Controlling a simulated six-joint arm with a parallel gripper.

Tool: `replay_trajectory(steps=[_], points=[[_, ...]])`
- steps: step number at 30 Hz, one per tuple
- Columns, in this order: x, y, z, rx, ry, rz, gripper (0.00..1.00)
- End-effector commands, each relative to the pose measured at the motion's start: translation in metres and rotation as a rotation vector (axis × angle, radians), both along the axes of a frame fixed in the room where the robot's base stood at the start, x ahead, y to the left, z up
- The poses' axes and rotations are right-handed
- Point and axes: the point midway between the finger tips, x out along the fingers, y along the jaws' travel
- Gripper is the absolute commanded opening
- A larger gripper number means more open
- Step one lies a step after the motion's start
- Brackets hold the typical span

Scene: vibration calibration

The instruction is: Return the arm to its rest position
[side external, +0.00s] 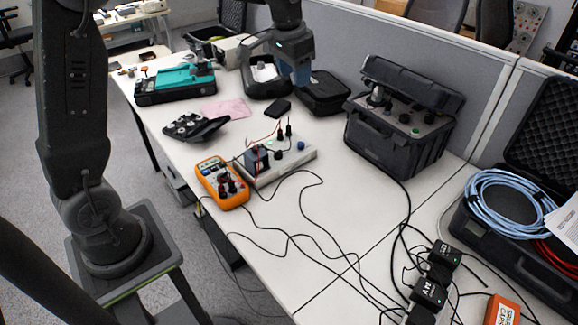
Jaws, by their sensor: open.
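My gripper (301,82) hangs from the top centre of the side external view, pointing down at the back of the white table (330,220). It appears in front of or above an open black case (323,92); I cannot tell the gap between them. It is open, and I see nothing held in it. Its fingertips are small and dark against the case. A black pouch or case (266,84) with a pale round thing in it lies just left of it.
An orange multimeter (222,183) and a grey instrument box (290,160) stand mid-table with loose black cables. A large black case (400,130) is at right, a teal device (175,84) at left. A grey partition (420,50) runs behind.

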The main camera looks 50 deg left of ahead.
Motion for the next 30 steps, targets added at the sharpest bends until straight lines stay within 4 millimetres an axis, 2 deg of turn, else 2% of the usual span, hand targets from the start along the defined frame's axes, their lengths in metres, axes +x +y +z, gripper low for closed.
replay_trajectory(steps=[1, 3, 9, 15, 18, 21, 24, 30], points=[[-0.02, -0.01, 0.014, 0.0, -0.026, 0.001, 0.5], [-0.046, -0.022, 0.026, -0.005, -0.054, 0.006, 0.5], [-0.124, -0.05, 0.043, -0.022, -0.139, 0.022, 0.5], [-0.198, -0.071, 0.034, -0.049, -0.219, 0.038, 0.5], [-0.227, -0.077, 0.024, -0.062, -0.249, 0.044, 0.5], [-0.245, -0.08, 0.015, -0.072, -0.272, 0.05, 0.5], [-0.256, -0.082, 0.008, -0.078, -0.284, 0.052, 0.5], [-0.26, -0.083, 0.005, -0.081, -0.287, 0.054, 0.5]])
